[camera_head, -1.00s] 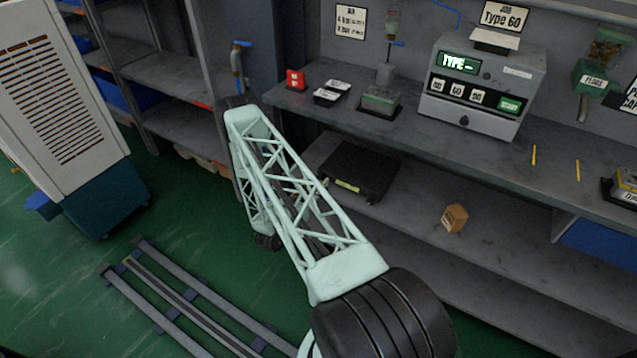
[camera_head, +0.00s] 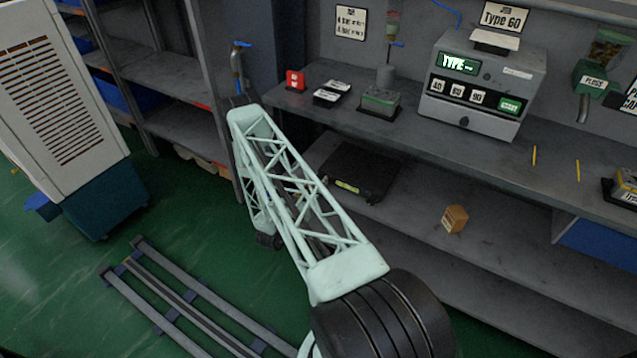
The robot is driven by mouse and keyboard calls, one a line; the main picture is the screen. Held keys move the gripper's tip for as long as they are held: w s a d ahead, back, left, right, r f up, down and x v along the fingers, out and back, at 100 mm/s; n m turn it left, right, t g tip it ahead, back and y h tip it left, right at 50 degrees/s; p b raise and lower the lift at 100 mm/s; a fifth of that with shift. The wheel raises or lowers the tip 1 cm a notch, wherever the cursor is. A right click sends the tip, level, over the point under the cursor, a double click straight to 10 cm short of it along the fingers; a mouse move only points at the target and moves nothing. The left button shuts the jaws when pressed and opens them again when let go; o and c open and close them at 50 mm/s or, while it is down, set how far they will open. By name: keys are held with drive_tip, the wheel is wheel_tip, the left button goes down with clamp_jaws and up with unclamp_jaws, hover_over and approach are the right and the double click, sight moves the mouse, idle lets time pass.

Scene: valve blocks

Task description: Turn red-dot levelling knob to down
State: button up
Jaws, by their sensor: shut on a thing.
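I cannot make out a red-dot levelling knob in this view. A black flat device with a yellow label (camera_head: 366,171) sits on the lower shelf, just right of my arm. Part of its left side is close to or behind my pale green lattice arm, so any knob there is hidden or too small to tell. My arm rises from the bottom, bends at the upper left and runs down again behind its own front link to a dark joint. My gripper's fingers do not show.
A grey bench (camera_head: 400,125) holds a Type 60 machine (camera_head: 480,85), a red block (camera_head: 295,80) and small devices. A small orange-brown box (camera_head: 455,219) stands on the lower shelf (camera_head: 400,225). Floor rails (camera_head: 185,300) and a white cabinet (camera_head: 60,110) are at left.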

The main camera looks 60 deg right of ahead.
drive_tip(key=shift+n, duration=0.6)
drive_tip(key=n, duration=0.7)
drive_tip(key=shift+s+f+n+b, duration=0.1)
drive_tip(key=shift+n+b, duration=0.25)
drive_tip(key=shift+n, duration=0.05)
drive_tip(key=n, duration=0.9)
drive_tip(key=shift+b, duration=0.35)
drive_tip(key=o, duration=0.9)
drive_tip(key=shift+c, duration=0.2)
